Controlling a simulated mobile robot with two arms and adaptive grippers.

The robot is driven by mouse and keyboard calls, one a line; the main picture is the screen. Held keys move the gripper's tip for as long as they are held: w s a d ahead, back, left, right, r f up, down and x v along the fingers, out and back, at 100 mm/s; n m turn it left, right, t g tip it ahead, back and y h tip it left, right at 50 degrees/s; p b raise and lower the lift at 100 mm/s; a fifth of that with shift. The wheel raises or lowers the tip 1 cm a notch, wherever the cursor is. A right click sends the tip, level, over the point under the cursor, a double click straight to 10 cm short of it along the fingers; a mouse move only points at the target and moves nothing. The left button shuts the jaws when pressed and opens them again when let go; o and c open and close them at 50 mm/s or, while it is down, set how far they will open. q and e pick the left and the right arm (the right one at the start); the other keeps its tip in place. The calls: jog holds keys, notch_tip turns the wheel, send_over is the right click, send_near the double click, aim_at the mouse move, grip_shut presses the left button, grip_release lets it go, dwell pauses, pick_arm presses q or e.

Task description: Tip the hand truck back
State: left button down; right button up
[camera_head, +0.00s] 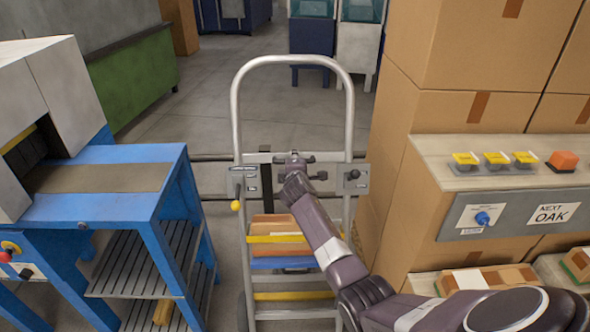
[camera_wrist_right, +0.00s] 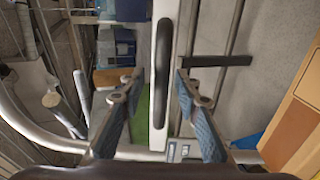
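The hand truck (camera_head: 348,110) stands in the middle of the head view, with a tall silver tube frame and a crossbar between its uprights. It looks upright. It carries a cardboard box (camera_head: 274,224) behind yellow and blue bars. My right gripper (camera_head: 294,160) is at the crossbar. In the right wrist view, the gripper (camera_wrist_right: 159,82) is open, with a finger on each side of a pale bar bearing a black grip (camera_wrist_right: 162,72). Gaps show between the fingers and the grip. My left gripper is not in view.
A blue machine stand (camera_head: 172,200) is close on the left of the truck. Stacked cartons (camera_head: 440,150) and a control panel (camera_head: 505,216) are close on the right. Grey floor (camera_head: 205,100) is open behind the truck, with a low rail crossing there.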

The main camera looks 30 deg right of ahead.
jog(key=v, duration=1)
jog(key=shift+s+a, duration=0.2)
jog(key=shift+s, duration=0.05)
jog(key=shift+r, duration=0.15)
